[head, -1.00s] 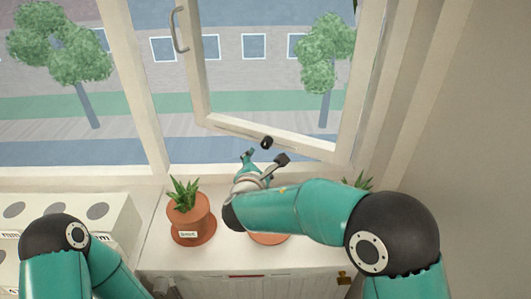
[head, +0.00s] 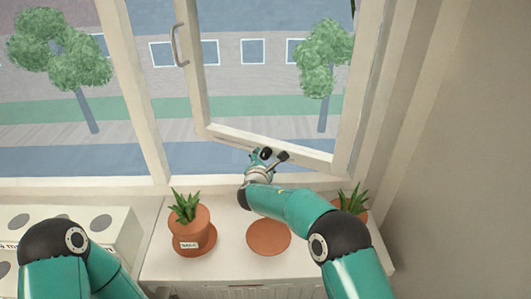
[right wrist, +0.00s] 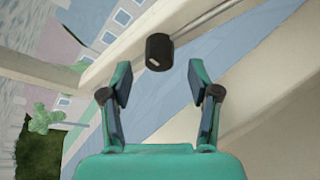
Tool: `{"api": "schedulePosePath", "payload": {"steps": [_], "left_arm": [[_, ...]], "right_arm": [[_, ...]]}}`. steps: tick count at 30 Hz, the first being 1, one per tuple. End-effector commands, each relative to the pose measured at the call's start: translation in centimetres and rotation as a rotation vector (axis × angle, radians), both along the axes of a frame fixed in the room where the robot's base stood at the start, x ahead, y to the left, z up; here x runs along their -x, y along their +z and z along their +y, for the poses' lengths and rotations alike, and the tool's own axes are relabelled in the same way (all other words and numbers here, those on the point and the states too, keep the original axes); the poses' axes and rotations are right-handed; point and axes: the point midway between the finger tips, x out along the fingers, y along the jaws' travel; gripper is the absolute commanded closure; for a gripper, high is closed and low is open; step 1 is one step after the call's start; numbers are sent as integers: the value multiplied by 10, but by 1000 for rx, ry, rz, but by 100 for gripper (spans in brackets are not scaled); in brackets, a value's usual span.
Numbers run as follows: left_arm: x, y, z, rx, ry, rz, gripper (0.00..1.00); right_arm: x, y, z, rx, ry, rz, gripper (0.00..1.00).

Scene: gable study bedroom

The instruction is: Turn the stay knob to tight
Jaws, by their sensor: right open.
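The stay knob (head: 265,153) is a small black cylinder at the bottom rail of the open window sash (head: 270,141). In the right wrist view the knob (right wrist: 159,52) has a short pale mark on its face and sits just beyond the gap between my fingertips. My right gripper (head: 262,157) is open and reaches up to the knob; in the right wrist view its two fingers (right wrist: 161,82) stand apart, one on each side of the line to the knob. I see no finger touching it. My left arm shows at lower left, but its gripper is out of view.
A potted plant (head: 190,226) stands on the sill (head: 225,258) left of my right arm. An empty terracotta saucer (head: 268,238) lies beside it. Another potted plant (head: 351,200) is partly behind my right arm. A white box (head: 118,222) stands at left.

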Motion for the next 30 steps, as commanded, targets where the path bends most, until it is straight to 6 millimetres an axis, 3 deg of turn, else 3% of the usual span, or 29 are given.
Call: {"api": "schedulePosePath", "payload": {"steps": [9, 23, 30], "left_arm": [[0, 13, 0, 0, 0, 0, 100], [0, 15, 0, 0, 0, 0, 100], [0, 15, 0, 0, 0, 0, 100]], "right_arm": [[-29, -9, -5, -1, -1, 2, 39], [-35, -11, -6, 0, 0, 0, 39], [-35, -11, -7, 0, -1, 1, 75]]}}
